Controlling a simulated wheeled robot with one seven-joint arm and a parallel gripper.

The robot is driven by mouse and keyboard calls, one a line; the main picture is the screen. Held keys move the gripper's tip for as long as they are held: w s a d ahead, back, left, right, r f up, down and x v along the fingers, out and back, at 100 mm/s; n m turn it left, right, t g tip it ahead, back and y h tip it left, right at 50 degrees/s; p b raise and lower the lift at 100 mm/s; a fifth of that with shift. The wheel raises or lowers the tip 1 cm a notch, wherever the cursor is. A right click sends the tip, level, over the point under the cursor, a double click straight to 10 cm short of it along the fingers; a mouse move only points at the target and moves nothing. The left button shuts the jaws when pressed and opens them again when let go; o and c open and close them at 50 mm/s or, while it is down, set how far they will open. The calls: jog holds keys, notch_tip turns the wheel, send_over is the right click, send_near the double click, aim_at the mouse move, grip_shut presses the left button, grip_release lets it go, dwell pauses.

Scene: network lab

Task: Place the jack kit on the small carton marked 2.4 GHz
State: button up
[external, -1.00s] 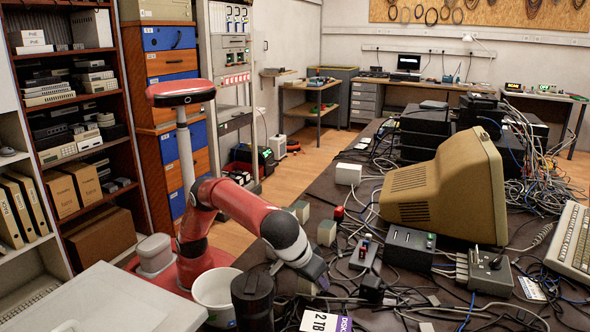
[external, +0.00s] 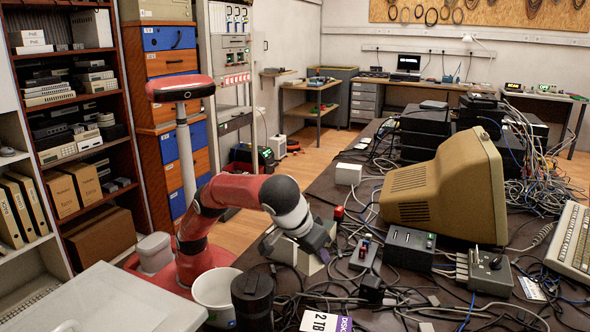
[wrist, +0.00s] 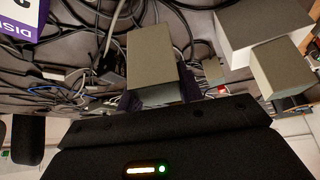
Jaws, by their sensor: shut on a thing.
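The jack kit looks to be the small grey-green box (wrist: 152,68) between my fingers in the wrist view. In the external view a pale box (external: 311,263) shows just below my gripper (external: 318,243). My gripper is shut on it, above the cable-strewn bench. In the wrist view, a white carton with a grey top (wrist: 240,30) and a smaller grey-green box (wrist: 278,68) lie to the right, apart from the held box. No 2.4 GHz marking is legible, so I cannot tell which carton bears it. My arm hides some small boxes in the external view.
A purple and white disk box (external: 325,321) lies at the bench's near edge, beside a black cylinder (external: 252,298). A switch box (external: 364,254), a beige monitor (external: 445,190) and loose cables crowd the right. A white box (external: 348,174) stands farther back.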

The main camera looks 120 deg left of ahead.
jog(key=shift+w+a+r, duration=0.15)
jog(key=shift+a+r, duration=0.05)
jog(key=shift+r, duration=0.4)
jog(key=shift+d+r, duration=0.2)
jog(key=shift+r, duration=0.3)
